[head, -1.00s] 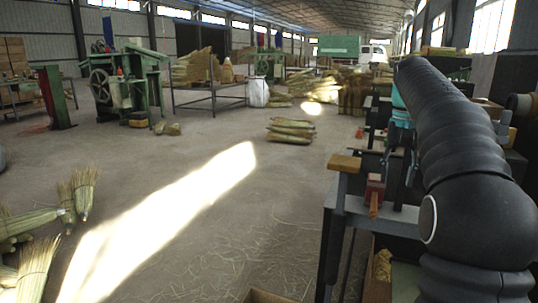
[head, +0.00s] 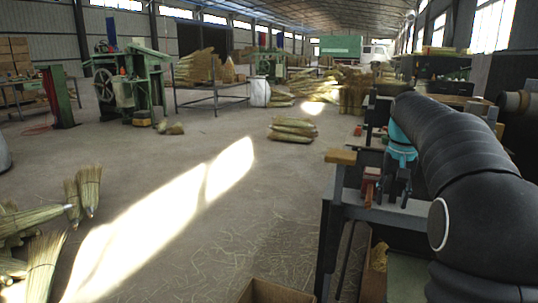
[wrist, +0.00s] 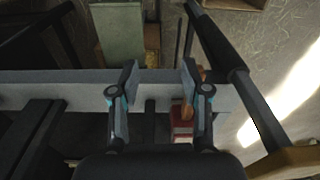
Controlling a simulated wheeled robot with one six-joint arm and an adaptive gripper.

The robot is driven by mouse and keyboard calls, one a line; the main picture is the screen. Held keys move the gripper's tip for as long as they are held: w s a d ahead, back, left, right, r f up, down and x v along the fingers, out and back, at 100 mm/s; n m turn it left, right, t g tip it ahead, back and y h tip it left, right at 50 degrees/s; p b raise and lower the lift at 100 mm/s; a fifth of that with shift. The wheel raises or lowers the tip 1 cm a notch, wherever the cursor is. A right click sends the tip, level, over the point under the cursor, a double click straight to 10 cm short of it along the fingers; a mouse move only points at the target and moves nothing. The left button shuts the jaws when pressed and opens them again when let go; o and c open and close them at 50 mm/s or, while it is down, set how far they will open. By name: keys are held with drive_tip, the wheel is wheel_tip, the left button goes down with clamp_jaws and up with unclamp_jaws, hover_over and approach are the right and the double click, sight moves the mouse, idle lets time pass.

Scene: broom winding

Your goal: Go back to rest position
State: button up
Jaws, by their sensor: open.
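My gripper (head: 392,188) hangs at the end of my black-covered arm, over the metal workbench (head: 420,214) at the right of the head view. In the wrist view my gripper (wrist: 160,78) points down with its two fingers apart and nothing between them. The bench's grey rail (wrist: 60,88) runs across below the fingers. A small red block with a wooden handle (head: 370,185) is just left of the gripper in the head view. It shows partly behind the right finger in the wrist view (wrist: 183,128).
A cardboard box (head: 268,292) is on the floor in front. The central floor is open. Green machines (head: 130,85) stand farther back.

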drive_tip(key=s+a+f+n+t, duration=0.1)
drive_tip(key=s+a+f, duration=0.2)
drive_tip(key=s, duration=0.7)
drive_tip(key=s+a+f+n+t, duration=0.1)
drive_tip(key=s+a+f+t, duration=0.1)
drive_tip(key=s+a, duration=0.5)
drive_tip(key=s+a+f+n+t, duration=0.1)
drive_tip(key=s+a+f, duration=0.3)
drive_tip(key=s, duration=0.9)
drive_tip(key=shift+s+a+f+n+t, duration=0.25)
drive_tip(key=shift+a+n+t, duration=0.15)
drive_tip(key=shift+a, duration=0.1)
